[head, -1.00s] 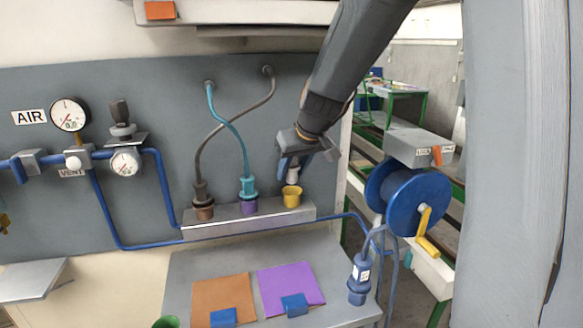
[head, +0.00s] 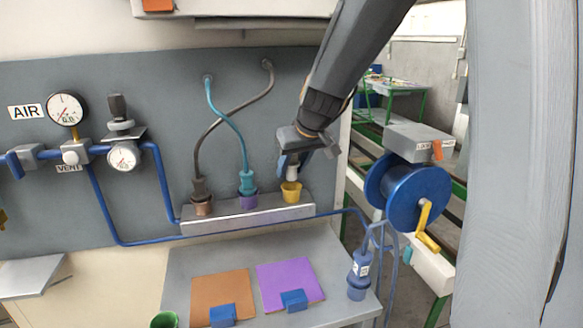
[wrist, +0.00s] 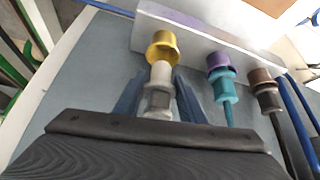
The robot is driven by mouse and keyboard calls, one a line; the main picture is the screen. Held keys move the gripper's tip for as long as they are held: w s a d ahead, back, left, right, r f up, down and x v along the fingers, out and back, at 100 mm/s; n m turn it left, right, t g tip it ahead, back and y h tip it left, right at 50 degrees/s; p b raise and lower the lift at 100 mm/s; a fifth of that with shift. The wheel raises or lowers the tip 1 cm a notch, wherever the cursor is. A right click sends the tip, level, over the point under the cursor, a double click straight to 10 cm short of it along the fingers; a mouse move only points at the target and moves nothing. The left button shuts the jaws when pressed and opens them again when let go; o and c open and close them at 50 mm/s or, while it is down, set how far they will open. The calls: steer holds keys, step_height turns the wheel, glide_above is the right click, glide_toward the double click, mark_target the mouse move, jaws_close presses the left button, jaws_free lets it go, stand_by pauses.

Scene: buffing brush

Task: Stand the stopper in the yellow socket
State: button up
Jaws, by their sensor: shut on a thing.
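My gripper (head: 289,163) is shut on the white and grey stopper (head: 292,173), directly above the yellow socket (head: 291,192) at the right end of the metal rack. In the wrist view, the stopper (wrist: 158,98) sits between the two blue fingers, with its white end at the mouth of the yellow socket (wrist: 162,48). The stopper looks roughly upright and lined up with the socket. I cannot tell how far its end is inside the rim.
A purple socket (head: 248,202) holds a teal plug (head: 247,182), and a brown socket (head: 203,208) holds a dark plug (head: 200,187); both have hoses. A blue reel (head: 402,195) stands at the right. Orange and purple sheets lie on the table below.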

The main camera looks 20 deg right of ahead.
steer(key=shift+f, duration=0.2)
steer(key=shift+f+b, duration=0.35)
steer(key=shift+b, duration=0.25)
steer(key=shift+f, duration=0.25)
stand_by(0.4)
